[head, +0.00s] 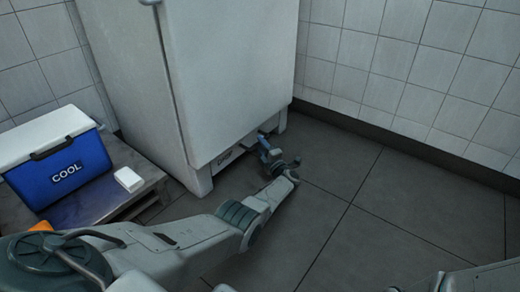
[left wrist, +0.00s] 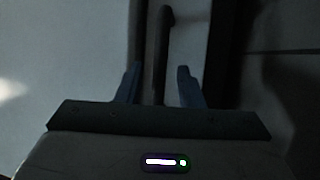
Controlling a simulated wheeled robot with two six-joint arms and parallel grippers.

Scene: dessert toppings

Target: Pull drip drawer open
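The white cabinet (head: 235,70) stands against the tiled wall. The drip drawer (head: 223,158), with a small dark label, sits low at its base between the feet. My left gripper (head: 264,142) is low at the right part of the drawer front and hides some of it. In the left wrist view the two blue fingers of my left gripper (left wrist: 160,84) are apart. A dark bar-like handle (left wrist: 162,45) runs between them, with gaps on both sides. The drawer looks flush with the base. My right gripper is not in view.
A blue cooler (head: 62,170) with a white lid stands on a low grey table (head: 140,160) at left, beside a small white block (head: 128,179). Dark floor tiles (head: 370,205) in front and to the right of the cabinet are clear.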

